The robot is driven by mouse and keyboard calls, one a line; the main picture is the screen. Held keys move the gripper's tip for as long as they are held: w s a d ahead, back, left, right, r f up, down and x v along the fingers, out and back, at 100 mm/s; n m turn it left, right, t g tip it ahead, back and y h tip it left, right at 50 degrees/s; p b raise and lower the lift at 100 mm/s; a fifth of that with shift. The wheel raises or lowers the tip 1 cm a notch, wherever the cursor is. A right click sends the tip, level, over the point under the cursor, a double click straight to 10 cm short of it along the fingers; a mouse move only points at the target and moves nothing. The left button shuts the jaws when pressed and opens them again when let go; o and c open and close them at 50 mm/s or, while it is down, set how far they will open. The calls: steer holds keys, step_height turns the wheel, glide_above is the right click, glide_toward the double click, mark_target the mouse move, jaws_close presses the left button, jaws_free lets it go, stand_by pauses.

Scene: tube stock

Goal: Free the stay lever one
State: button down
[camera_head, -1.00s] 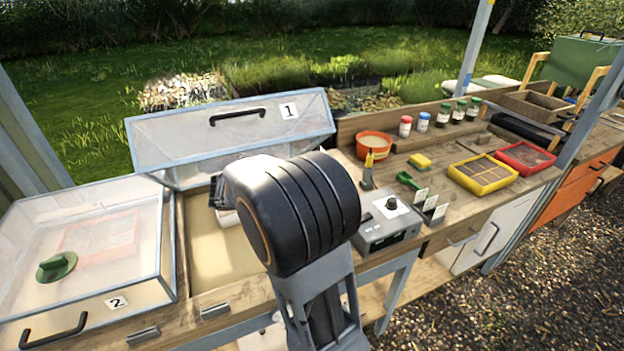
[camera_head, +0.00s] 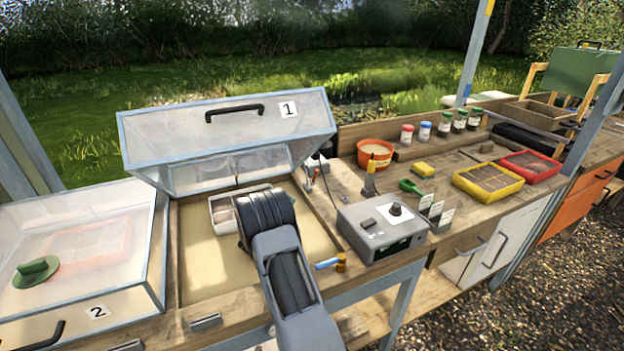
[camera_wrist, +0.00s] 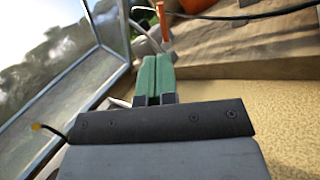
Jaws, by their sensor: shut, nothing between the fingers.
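Lid one (camera_head: 225,130), a clear framed cover marked 1, stands raised over the left-middle bed. A small grey metal fitting (camera_head: 311,172) sits at the bed's right rim beside the lid; it may be the stay lever, but I cannot tell surely. In the wrist view a thin orange-red handle (camera_wrist: 162,20) stands at a grey metal piece beyond my fingertips, beside the lid's frame. My gripper (camera_wrist: 155,60) has green fingers, closed together and empty, apparently short of that handle. In the head view my own wrist hides the fingers.
A white tray (camera_head: 222,206) lies in the sandy bed (camera_head: 205,270). Lid two (camera_head: 75,245) is down at left. A grey control box (camera_head: 382,232) and a blue-handled brass fitting (camera_head: 333,264) are at right. A dark cable (camera_wrist: 255,14) crosses the wrist view.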

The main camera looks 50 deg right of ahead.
mark_target(316, 172)
steer(key=p+x, duration=0.2)
steer(key=x, duration=1.2)
steer(key=shift+f+p, duration=0.1)
steer(key=shift+p, duration=0.2)
